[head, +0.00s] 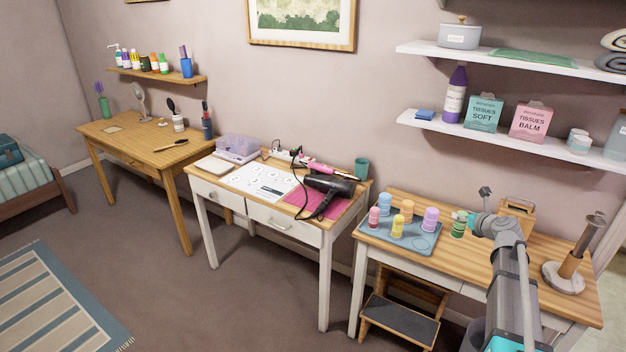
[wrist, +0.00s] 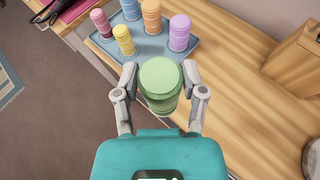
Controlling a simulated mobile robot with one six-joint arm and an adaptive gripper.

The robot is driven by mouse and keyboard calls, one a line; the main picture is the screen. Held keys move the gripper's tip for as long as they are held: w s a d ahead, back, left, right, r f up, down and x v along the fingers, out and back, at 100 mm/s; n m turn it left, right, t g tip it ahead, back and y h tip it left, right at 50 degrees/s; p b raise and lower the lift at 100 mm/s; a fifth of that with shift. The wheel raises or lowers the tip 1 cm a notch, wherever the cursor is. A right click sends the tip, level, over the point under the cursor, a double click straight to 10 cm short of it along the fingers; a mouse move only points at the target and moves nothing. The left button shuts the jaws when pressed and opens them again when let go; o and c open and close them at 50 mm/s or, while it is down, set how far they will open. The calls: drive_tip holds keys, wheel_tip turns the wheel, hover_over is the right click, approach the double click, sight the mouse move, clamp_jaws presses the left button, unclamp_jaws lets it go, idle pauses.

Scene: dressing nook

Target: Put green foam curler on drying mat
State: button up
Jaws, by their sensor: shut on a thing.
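The green foam curler (head: 458,229) is upright between the fingers of my gripper (head: 464,217), just right of the drying mat. In the wrist view my gripper (wrist: 160,75) is shut on the curler (wrist: 161,92), with one finger on each side. I cannot tell whether its base touches the table. The blue-grey drying mat (head: 408,244) lies on the left part of the right-hand table and also shows in the wrist view (wrist: 150,50). It bears several upright curlers in blue, orange, pink, yellow and purple.
A wooden box (head: 516,213) and a round-based stand (head: 566,276) are on the table's right. A step stool (head: 400,318) stands below. Bare wood lies right of the mat.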

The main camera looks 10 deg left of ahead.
drive_tip(key=shift+r+p, duration=1.2)
drive_tip(key=shift+r, duration=0.4)
